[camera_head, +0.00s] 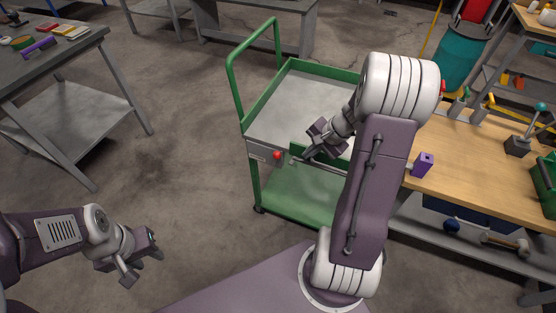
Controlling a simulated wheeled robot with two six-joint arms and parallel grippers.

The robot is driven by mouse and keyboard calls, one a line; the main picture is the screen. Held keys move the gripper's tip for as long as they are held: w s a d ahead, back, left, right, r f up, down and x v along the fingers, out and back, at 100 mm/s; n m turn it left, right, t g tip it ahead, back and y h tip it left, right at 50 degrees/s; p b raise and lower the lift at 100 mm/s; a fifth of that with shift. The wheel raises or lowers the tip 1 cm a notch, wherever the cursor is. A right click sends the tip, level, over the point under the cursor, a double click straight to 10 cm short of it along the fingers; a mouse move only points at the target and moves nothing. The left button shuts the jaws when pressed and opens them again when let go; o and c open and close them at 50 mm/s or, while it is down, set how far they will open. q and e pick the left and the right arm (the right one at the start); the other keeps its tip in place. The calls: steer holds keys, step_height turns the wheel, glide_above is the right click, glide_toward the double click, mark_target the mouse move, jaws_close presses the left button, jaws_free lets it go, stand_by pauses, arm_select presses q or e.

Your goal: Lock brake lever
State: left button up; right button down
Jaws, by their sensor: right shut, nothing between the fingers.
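A green cart (266,112) with a grey top tray stands in the middle of the head view. A red knob (277,155), which looks like the end of the brake lever, sits beside a grey plate (258,151) at the cart's near left corner. My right gripper (308,155) is shut and empty, just right of the red knob, and looks apart from it. My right arm covers the cart's right part. My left gripper (143,262) is open and empty over the floor at lower left.
A wooden workbench (469,162) stands right of the cart, with a purple block (423,165) and a small lever stand (518,145) on it. A grey table (60,58) stands at upper left. The floor between that table and the cart is clear.

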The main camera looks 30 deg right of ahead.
steer(key=shift+w, duration=0.1)
steer(key=shift+f, duration=0.15)
steer(key=w+a+f+b, duration=0.2)
steer(key=w+a+f, duration=0.2)
steer(key=w+f, duration=0.3)
steer(key=shift+f, duration=0.45)
